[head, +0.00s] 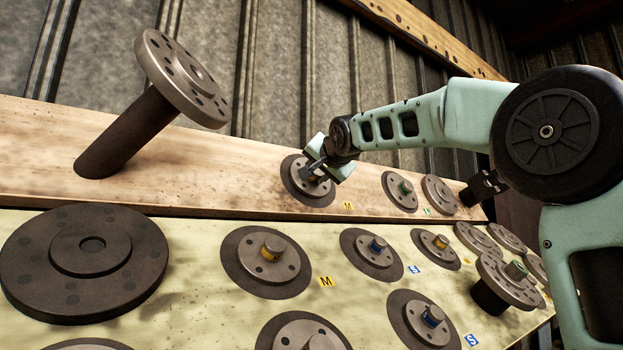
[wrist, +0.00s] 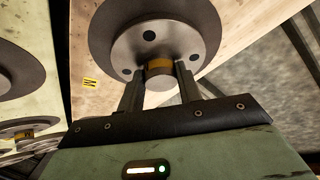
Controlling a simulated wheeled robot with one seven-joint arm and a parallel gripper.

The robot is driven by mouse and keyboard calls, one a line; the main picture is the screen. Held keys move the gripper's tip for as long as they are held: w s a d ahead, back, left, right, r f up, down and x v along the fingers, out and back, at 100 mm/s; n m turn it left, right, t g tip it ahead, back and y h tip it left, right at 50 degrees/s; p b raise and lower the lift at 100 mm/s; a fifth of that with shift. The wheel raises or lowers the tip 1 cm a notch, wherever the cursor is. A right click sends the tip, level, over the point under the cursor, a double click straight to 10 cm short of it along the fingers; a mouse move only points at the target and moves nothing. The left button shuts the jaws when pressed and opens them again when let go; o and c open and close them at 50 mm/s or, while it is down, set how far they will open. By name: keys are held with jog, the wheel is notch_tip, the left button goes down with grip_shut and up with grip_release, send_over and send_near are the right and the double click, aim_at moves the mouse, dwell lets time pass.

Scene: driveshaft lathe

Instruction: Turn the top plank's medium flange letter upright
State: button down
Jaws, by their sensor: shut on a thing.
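The medium flange (head: 297,188) is a grey disc with bolt holes on the upper wooden plank, with a yellow M label (head: 348,205) at its lower right. My gripper (head: 317,172) is at its centre, shut on the yellow-banded knob. In the wrist view the flange (wrist: 150,38) fills the top, and the two fingers of my gripper (wrist: 159,78) sit on either side of the yellow-banded knob (wrist: 159,66). The M label (wrist: 89,82) appears sideways at left there. I cannot see any letter on the knob's face.
The upper plank (head: 255,190) also carries a large tilted flange on a shaft (head: 185,80) at left and smaller flanges (head: 399,192) at right. The pale lower board (head: 200,320) holds several flanges, including another yellow-knob one (head: 265,262). Corrugated metal stands behind.

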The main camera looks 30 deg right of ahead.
jog(key=shift+r, duration=0.15)
jog(key=c, duration=0.9)
grip_release()
jog(key=shift+a, duration=0.1)
jog(key=shift+w+f, duration=0.1)
jog(key=shift+f, duration=0.15)
jog(key=b+v, duration=0.7)
jog(key=v, duration=1)
jog(key=shift+s+a+r, duration=0.1)
jog(key=shift+s+r, duration=0.1)
jog(key=shift+r, duration=0.05)
